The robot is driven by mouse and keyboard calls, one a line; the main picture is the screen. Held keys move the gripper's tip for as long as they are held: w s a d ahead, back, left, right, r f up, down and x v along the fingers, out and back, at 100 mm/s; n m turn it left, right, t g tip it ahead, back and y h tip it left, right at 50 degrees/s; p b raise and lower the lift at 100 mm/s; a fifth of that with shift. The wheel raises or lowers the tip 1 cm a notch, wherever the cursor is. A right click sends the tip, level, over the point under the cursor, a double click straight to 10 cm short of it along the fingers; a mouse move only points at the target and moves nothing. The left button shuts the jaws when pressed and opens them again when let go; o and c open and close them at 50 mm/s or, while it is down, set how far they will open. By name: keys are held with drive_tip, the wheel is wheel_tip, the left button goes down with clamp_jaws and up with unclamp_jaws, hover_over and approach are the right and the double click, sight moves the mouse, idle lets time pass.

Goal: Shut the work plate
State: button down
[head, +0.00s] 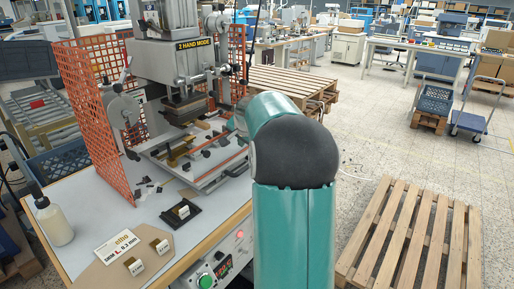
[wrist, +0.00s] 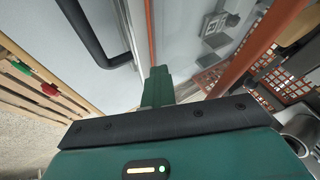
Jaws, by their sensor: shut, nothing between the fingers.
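The work plate (head: 211,179) is a pale flat plate in the head view. It sticks out in front of the press, under the stamping head, with brass-coloured bars and dark clamps on it. Its right end lies close to my teal arm, which hides part of that side. My gripper (wrist: 158,86) shows in the wrist view as teal fingers, shut and empty, over a pale surface. A black bar handle (wrist: 90,36) is to the upper left of the fingers, apart from them in the picture. I cannot tell whether the fingers touch anything. My fingers are hidden in the head view.
The stamping press (head: 176,58) stands behind the plate, between orange mesh guards (head: 95,110). A white bottle (head: 53,221), a card (head: 120,246) and a small black stand (head: 181,213) are on the table. A wooden pallet (head: 400,240) lies on the floor at right.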

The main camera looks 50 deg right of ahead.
drive_tip(key=w, duration=0.6)
drive_tip(key=shift+w+a, duration=0.1)
drive_tip(key=shift+a, duration=0.25)
drive_tip(key=shift+w+r, duration=0.1)
drive_tip(key=shift+w+a, duration=0.1)
drive_tip(key=shift+w, duration=0.05)
